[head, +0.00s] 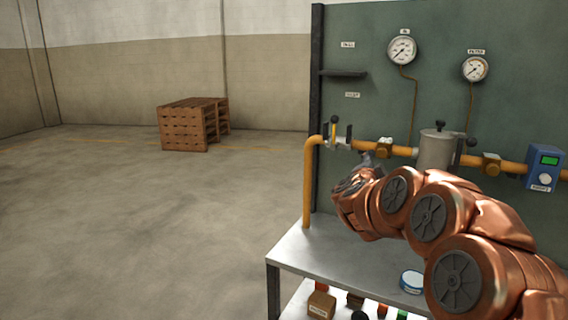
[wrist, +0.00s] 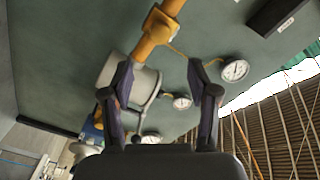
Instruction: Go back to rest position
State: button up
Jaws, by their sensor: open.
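My gripper (wrist: 163,92) is open and empty in the wrist view, its two dark fingers apart. Behind the fingers are the green panel and the orange pipe (wrist: 150,40). In the head view my copper arm reaches left from the lower right corner across the front of the panel (head: 360,110). The gripper end (head: 368,158) shows only as a small dark part near the orange pipe (head: 400,151); the arm hides most of it. I cannot tell whether it touches anything.
A grey canister (head: 436,152), two gauges (head: 402,50) (head: 475,69) and a blue device (head: 543,167) are on the panel. A metal bench (head: 325,250) stands below, with a round blue-rimmed item (head: 411,281). Pallets (head: 190,125) stand far back; the left floor is clear.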

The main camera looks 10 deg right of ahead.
jog(key=a+n+t+y+p, duration=0.2)
jog(key=a+n+y, duration=0.55)
jog(key=a, duration=0.75)
jog(key=s+a+f+n+g+y+p, duration=0.1)
jog(key=s+a+f+n+g+y, duration=0.15)
jog(key=s+a, duration=0.3)
jog(key=s+a+f+n+g+y+p, duration=0.1)
jog(key=s+a+f+n+g+y, duration=0.15)
jog(key=s+a+y, duration=0.35)
jog(key=s+a+f+n+g+h+p, duration=0.1)
jog(key=s+a+f+n+g+p, duration=0.2)
jog(key=s, duration=1)
jog(key=s+f+n+g+h, duration=0.1)
jog(key=s+f+n+g, duration=0.3)
jog(key=s, duration=0.9)
jog(key=s+d+g+h, duration=0.1)
jog(key=s+d+g, duration=0.1)
jog(key=s, duration=0.4)
jog(key=s+d+f+g+h+p, duration=0.1)
jog(key=s+d+g, duration=0.1)
jog(key=s, duration=0.5)
jog(key=shift+s+f+g, duration=0.15)
jog(key=shift+f+g, duration=0.1)
jog(key=shift+g, duration=0.45)
jog(key=shift+m, duration=0.25)
